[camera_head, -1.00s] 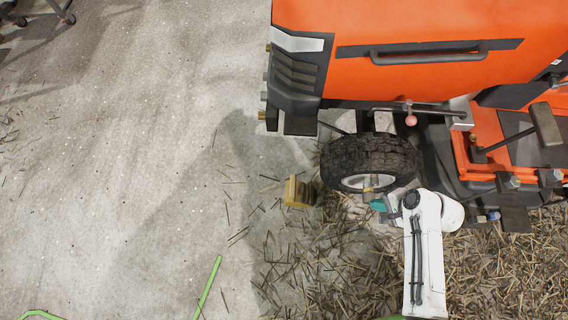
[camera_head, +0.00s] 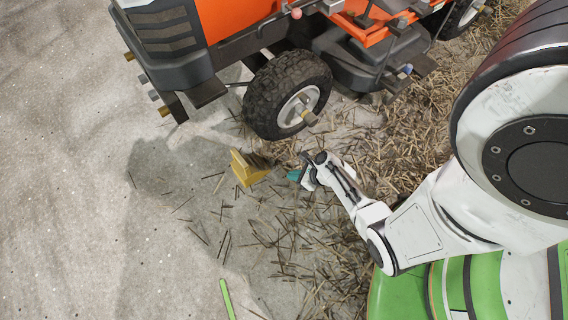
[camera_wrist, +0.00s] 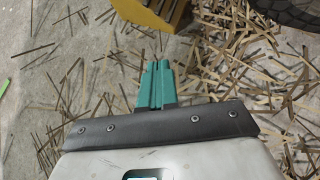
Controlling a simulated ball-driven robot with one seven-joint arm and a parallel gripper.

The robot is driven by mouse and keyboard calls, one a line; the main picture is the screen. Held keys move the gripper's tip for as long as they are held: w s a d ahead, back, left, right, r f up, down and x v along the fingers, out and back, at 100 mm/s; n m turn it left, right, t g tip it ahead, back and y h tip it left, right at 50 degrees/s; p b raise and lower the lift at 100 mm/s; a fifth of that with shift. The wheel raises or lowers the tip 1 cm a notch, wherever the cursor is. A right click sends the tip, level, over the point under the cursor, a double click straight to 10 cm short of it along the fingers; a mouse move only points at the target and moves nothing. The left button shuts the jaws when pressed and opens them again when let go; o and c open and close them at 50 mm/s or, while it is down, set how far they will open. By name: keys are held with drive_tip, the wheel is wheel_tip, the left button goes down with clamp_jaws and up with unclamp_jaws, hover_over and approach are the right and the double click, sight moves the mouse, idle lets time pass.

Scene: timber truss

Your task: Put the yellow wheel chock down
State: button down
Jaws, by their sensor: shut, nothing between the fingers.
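The yellow wheel chock (camera_head: 248,168) rests on the concrete floor in the head view, just in front of and to the left of the tractor's front tyre (camera_head: 287,95), apart from it. In the wrist view the chock (camera_wrist: 155,12) is at the top edge, partly cut off. My gripper (camera_head: 296,174) is to the right of the chock in the head view. In the wrist view its teal fingers (camera_wrist: 157,68) are together with nothing between them, and a small gap seems to separate their tips from the chock.
The orange tractor (camera_head: 240,18) stands at the top, with its front bumper above the chock. Loose straw (camera_head: 300,235) covers the floor around my arm. Bare concrete (camera_head: 70,180) lies open to the left. A thin green strip (camera_head: 227,298) lies at the bottom.

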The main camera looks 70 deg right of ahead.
sight(264, 172)
drive_tip(key=b+x, duration=0.5)
drive_tip(key=x, duration=0.3)
drive_tip(key=shift+s+f, duration=0.1)
drive_tip(key=shift+f, duration=0.1)
drive_tip(key=w+b, duration=0.1)
drive_tip(key=w, duration=0.2)
drive_tip(key=shift+w+d, duration=0.1)
drive_tip(key=shift+w+r, duration=0.1)
drive_tip(key=shift+w, duration=0.5)
